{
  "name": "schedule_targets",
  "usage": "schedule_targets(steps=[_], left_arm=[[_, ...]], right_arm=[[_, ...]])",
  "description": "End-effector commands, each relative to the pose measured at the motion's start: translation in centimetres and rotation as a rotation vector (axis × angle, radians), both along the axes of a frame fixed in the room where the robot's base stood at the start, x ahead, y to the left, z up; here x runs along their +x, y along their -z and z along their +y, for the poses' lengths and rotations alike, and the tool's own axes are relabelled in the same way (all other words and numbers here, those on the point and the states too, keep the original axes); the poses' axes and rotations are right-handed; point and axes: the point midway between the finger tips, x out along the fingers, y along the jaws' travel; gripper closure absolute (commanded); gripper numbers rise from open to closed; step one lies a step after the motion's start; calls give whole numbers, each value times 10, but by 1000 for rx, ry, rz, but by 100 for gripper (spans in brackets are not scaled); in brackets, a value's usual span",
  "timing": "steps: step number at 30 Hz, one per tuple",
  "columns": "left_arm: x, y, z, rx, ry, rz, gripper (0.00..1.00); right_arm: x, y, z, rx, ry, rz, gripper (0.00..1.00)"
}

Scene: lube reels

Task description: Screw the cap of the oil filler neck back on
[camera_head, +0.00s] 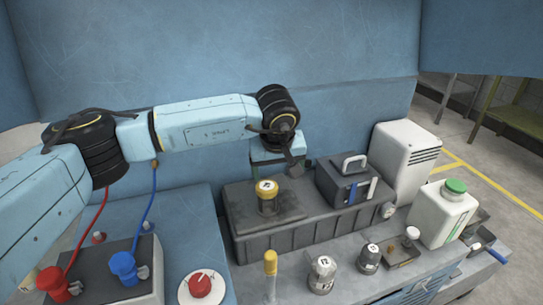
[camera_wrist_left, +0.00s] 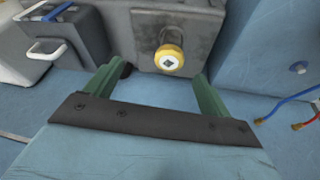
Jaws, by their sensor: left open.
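The yellow cap (camera_head: 266,186) has a white square mark on its top and sits on the dark oil filler neck (camera_head: 267,204), which rises from a grey block. Whether it is threaded on, I cannot tell. My left gripper (camera_head: 286,168) is just behind the cap, to its upper right in the head view, and is empty. In the left wrist view its two green fingers (camera_wrist_left: 163,78) are spread apart, and the cap (camera_wrist_left: 169,58) shows beyond and between their tips, apart from both. The neck (camera_wrist_left: 174,34) shows partly behind it. My right gripper is out of view.
A dark box with a handle (camera_head: 346,180) stands right of the neck. A white jug with a green lid (camera_head: 443,212) is farther right. A yellow-topped post (camera_head: 270,262), metal canisters (camera_head: 322,274) and a red knob (camera_head: 200,284) stand in front. A blue wall rises behind.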

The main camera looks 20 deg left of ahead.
Motion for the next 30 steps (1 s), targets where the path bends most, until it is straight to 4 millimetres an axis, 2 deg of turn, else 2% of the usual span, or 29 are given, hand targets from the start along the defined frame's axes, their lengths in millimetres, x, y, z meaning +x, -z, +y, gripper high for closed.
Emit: schedule_targets(steps=[3, 8, 24, 30], left_arm=[[7, -9, 19, 79, -10, -17, 18], [12, -3, 26, 103, -13, -18, 18], [45, 88, 40, 98, -14, -17, 18], [53, 106, 43, 98, -12, -20, 18]], right_arm=[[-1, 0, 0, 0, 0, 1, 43], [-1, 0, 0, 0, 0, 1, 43], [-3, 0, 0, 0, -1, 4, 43], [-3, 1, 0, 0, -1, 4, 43]])
